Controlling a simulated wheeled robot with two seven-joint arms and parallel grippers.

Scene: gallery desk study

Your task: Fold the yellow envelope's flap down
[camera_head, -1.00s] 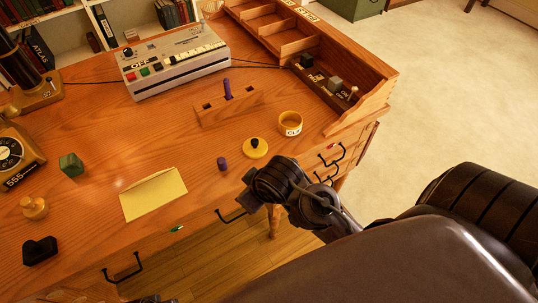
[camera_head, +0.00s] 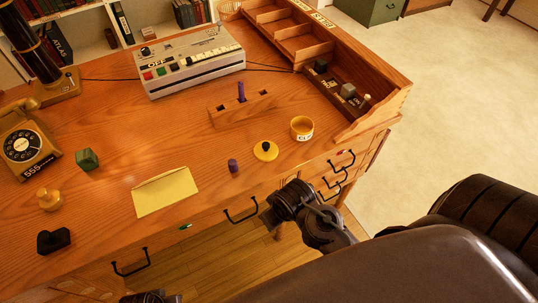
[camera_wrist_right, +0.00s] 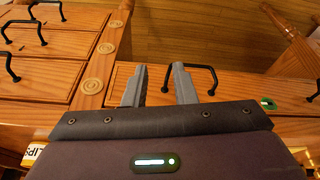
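The yellow envelope (camera_head: 167,193) lies on the wooden desk near its front edge, left of centre in the head view. A darker fold line runs along its far edge, and the flap there looks raised. My right arm comes in from the lower right in the head view, its wrist in front of the desk's front edge, apart from the envelope. In the right wrist view my right gripper (camera_wrist_right: 160,80) has its two fingers apart with nothing between them, facing the drawer fronts. My left gripper is not clearly seen; only a dark part shows at the bottom edge of the head view.
Near the envelope are a green cube (camera_head: 87,159), a purple peg (camera_head: 233,165), a yellow lidded disc (camera_head: 265,151), a brass knob-like piece (camera_head: 49,199) and a black stamp-like piece (camera_head: 54,241). A drawer handle (camera_head: 240,211) juts from the desk front. The desktop around the envelope is clear.

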